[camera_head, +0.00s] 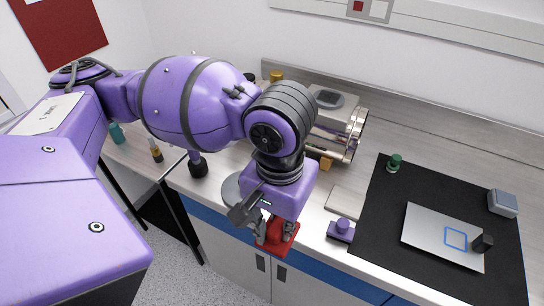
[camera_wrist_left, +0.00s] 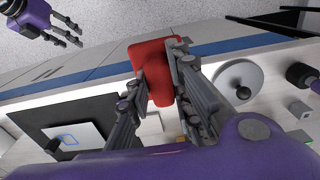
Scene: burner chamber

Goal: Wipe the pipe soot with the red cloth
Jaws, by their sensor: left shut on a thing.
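The red cloth (camera_head: 280,240) is at the front edge of the counter, under my left gripper (camera_head: 274,232). In the left wrist view the red cloth (camera_wrist_left: 150,62) lies between the fingers of my left gripper (camera_wrist_left: 158,78), which is shut on it. A metal cylinder (camera_head: 350,138), which looks like the pipe, lies on the counter behind my left arm, partly hidden by it. I cannot make out soot on it. My right gripper (camera_wrist_left: 62,30) shows only in the left wrist view, at the upper left, with its fingers apart and empty.
A black mat (camera_head: 385,225) with a silver plate (camera_head: 425,240) covers the right of the counter. A purple-knobbed block (camera_head: 341,231) and a flat pale slab (camera_head: 345,201) stand near the cloth. A round grey disc (camera_wrist_left: 238,84) lies beside the gripper. Small bottles (camera_head: 155,152) stand at left.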

